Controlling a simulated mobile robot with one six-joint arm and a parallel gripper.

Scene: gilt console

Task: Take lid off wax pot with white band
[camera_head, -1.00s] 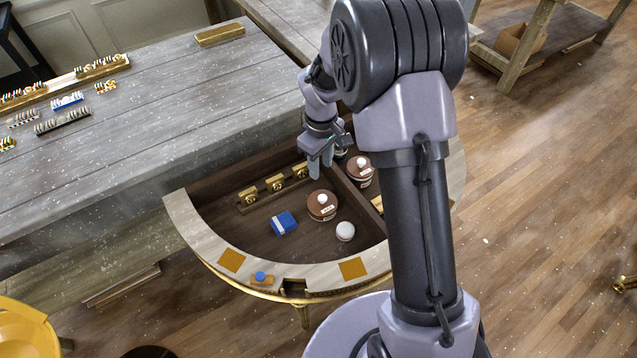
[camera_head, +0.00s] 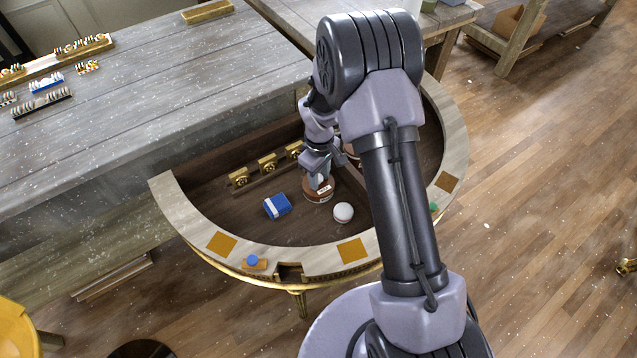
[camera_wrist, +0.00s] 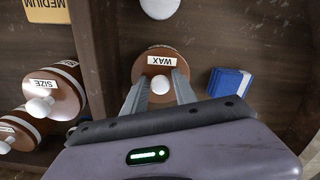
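The brown wax pot (camera_head: 319,194) stands upright in the curved console's compartment. Its "WAX" label (camera_wrist: 161,60) reads upside down in the wrist view, and its white lid knob (camera_wrist: 160,85) faces me. A pale line shows near its rim, but I cannot tell clearly whether it is the white band. My gripper (camera_head: 319,184) is down over the pot, hiding much of its top in the head view. In the wrist view my gripper (camera_wrist: 161,78) has its fingers apart, one on each side of the knob, with no clear grip on it.
Brown "SIZE" pots (camera_wrist: 62,88) stand beyond a divider. A white round item (camera_head: 343,212) and a blue box (camera_head: 277,206) flank the wax pot. Brass pieces (camera_head: 267,163) line the back. The console rim (camera_head: 190,222) curves around the front.

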